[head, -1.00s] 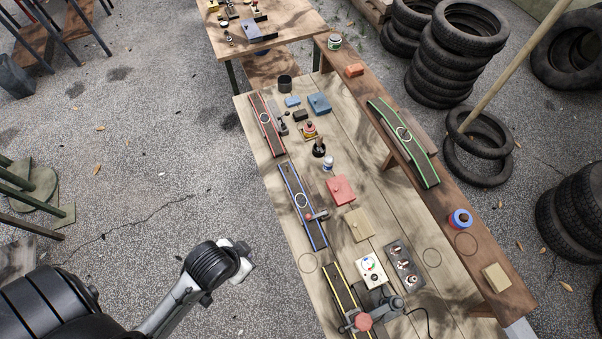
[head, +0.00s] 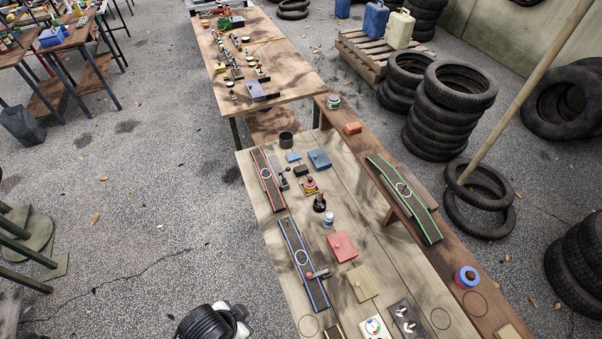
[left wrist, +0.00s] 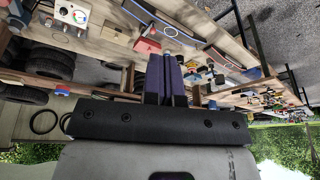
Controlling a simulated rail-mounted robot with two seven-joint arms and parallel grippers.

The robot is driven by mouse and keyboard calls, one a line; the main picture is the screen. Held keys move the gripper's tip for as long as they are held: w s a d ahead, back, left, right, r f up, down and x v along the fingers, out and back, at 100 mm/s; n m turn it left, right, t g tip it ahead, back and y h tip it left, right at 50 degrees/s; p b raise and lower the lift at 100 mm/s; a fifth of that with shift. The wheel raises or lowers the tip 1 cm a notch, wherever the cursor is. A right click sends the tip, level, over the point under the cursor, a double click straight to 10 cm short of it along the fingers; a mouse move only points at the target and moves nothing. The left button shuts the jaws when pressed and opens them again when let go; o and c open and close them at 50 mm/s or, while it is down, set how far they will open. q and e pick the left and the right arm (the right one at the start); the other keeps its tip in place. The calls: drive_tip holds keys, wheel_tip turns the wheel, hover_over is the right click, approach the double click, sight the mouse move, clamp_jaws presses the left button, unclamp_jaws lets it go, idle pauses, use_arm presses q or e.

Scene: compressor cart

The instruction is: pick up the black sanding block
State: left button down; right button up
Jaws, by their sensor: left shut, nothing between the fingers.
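A small black block (head: 301,171), which looks like the sanding block, lies on the pale wooden table (head: 300,240) in the head view. It sits just below a small blue block (head: 293,157) and a larger blue box (head: 319,159). My left gripper shows in the left wrist view (left wrist: 165,60), with its purple fingers shut and empty. In the head view only part of my left wrist shows at the bottom edge, well short of the block. I cannot pick out the black block in the left wrist view. My right gripper is not in view.
Near the block stand a red-edged track (head: 267,180), a dark cup (head: 286,139) and a red-topped piece (head: 309,185). A blue-edged track (head: 302,262) and a red box (head: 341,246) lie nearer me. A raised brown shelf (head: 370,150) runs along the right. Left of the table is open ground.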

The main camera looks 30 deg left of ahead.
use_arm(q)
drive_tip(key=c, duration=1.9)
unclamp_jaws()
drive_tip(key=o, duration=1.9)
